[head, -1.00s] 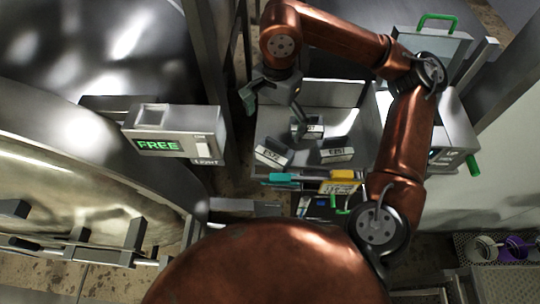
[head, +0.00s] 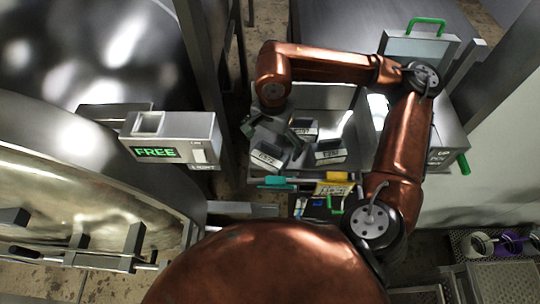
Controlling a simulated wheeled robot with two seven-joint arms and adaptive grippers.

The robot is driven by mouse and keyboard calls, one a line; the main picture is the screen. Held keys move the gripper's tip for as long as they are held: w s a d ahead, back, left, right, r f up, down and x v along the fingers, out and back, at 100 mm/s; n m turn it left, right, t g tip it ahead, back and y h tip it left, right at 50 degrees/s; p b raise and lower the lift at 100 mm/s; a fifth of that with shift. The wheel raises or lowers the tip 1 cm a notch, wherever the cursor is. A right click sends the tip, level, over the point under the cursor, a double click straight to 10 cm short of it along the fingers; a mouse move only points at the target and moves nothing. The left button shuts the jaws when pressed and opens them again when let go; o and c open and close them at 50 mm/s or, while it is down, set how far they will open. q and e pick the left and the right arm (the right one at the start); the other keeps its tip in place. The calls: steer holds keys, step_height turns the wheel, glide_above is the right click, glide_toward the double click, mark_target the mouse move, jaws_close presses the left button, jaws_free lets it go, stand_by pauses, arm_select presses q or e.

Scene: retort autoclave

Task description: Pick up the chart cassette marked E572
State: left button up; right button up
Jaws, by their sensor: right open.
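The chart cassette that appears to be marked E572 (head: 265,159) is a dark box with a white label at the left front of a grey shelf (head: 358,126). A second cassette (head: 330,154), its label hard to read, sits to its right. A third cassette (head: 303,130) sits behind them, its label too small to read. My right gripper (head: 262,136) is open, with its fingers close over the top of the left cassette. I cannot tell whether they touch it. The wrist and fingers hide part of the cassette's back. My left gripper is not in view.
A teal-handled item (head: 278,182) and a yellow tag (head: 333,189) are at the shelf's front edge. A grey box with a green FREE display (head: 165,150) stands left, beside a metal post (head: 205,80). A case with green handles (head: 425,50) stands at right.

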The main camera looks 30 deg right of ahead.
steer(key=c, duration=1.4)
steer(key=shift+s+f, duration=0.1)
steer(key=c, duration=0.6)
